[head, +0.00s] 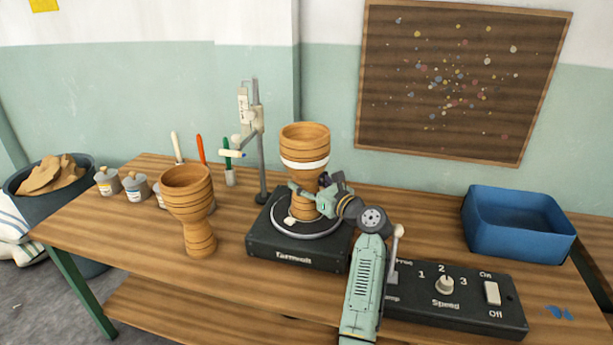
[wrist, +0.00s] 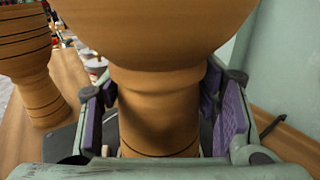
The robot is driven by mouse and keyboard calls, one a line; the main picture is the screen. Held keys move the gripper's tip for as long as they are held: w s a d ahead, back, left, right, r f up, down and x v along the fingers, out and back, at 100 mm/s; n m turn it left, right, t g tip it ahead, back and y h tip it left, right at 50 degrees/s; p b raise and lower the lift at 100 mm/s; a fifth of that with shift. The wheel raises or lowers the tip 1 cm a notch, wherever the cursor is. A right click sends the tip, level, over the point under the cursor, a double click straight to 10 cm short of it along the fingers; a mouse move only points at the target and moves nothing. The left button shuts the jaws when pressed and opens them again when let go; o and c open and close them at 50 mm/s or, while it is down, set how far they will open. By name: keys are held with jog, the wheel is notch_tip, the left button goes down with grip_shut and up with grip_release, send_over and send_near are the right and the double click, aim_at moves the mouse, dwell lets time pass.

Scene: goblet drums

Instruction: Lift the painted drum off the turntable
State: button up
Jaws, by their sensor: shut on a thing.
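The painted drum (head: 304,140) is a wooden goblet drum with dark rings and a white band below its rim. It stands upright over the black turntable (head: 268,240) in the head view; I cannot tell whether its foot touches the disc. My gripper (head: 312,192) is shut on the drum's narrow lower part from the front right. In the wrist view the drum (wrist: 155,30) fills the middle, its stem between my purple finger pads. The pads and arm hide part of the stem and disc. A small pale patch lies on the disc beside the foot.
A second, unbanded drum (head: 188,205) stands left of the turntable. A stand with a brush arm (head: 258,140) rises behind. Small pots (head: 135,187) stand at left, a blue tray (head: 518,228) at right. A speed control box (head: 455,298) sits in front right.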

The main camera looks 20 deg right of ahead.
jog(key=c, duration=0.5)
jog(key=shift+r, duration=0.1)
jog(key=shift+c, duration=0.4)
